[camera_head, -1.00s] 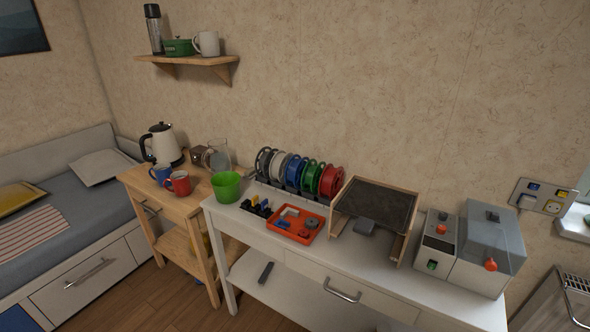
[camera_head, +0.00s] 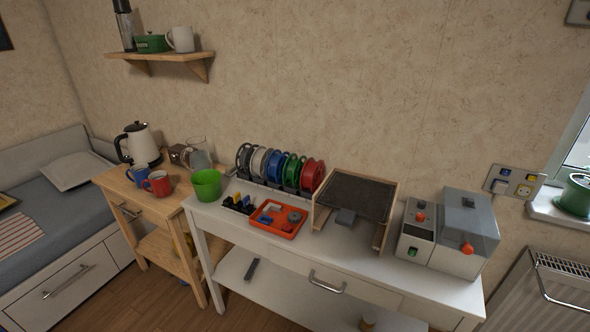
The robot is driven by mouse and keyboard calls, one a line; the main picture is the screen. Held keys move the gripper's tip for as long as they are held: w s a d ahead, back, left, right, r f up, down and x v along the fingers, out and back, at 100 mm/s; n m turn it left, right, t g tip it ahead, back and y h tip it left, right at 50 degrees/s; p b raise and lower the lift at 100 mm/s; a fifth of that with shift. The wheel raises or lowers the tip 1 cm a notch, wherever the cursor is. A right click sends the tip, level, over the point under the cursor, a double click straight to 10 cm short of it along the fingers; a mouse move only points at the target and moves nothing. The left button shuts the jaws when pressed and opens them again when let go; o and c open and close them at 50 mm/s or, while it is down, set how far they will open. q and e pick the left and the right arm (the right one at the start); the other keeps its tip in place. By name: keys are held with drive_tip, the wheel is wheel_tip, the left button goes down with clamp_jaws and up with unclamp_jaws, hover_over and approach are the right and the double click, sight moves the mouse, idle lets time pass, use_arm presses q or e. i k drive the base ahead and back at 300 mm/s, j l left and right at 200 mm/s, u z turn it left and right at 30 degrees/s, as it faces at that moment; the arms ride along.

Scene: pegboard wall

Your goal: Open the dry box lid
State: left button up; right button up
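The dry box (camera_head: 449,236) stands at the right end of the white table. It is a light grey box with a darker grey, see-through-looking lid (camera_head: 470,213) on its right part, and the lid is down. An orange-red knob (camera_head: 467,249) sits on the front of the box near the lid's lower edge. The left part carries another red knob (camera_head: 421,217) and a green button (camera_head: 412,252). Neither of my grippers shows in the head view.
A radiator (camera_head: 545,290) stands right of the table, below a wall socket panel (camera_head: 514,182).

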sight(467, 249)
drive_tip(key=z, duration=1.4)
